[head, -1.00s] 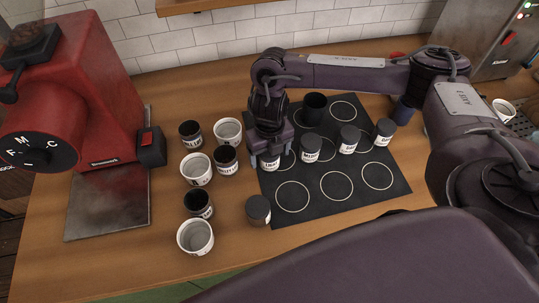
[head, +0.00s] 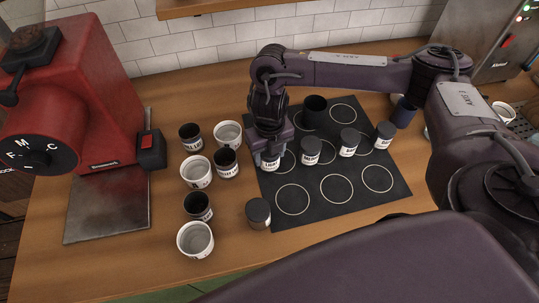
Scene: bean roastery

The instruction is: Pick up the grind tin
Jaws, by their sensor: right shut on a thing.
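My right gripper (head: 269,160) points down at the left edge of the black mat (head: 291,213), shut on a small dark tin with a white label (head: 270,165). The gripper hides the tin's top, and its label is too small to read surely. I cannot tell whether the tin touches the mat. More dark-lidded, white-labelled tins stand upright on the mat to the right: one close by (head: 310,152), a middle one (head: 348,143) and one at the right (head: 384,134). My left gripper is out of view.
An open black cup (head: 315,112) stands at the mat's back. White cups (head: 195,240) and dark cups (head: 198,206) stand left of the mat. A dark-lidded tin (head: 258,213) stands by its front left corner. A red grinder (head: 90,100) is far left. The mat's front circles are empty.

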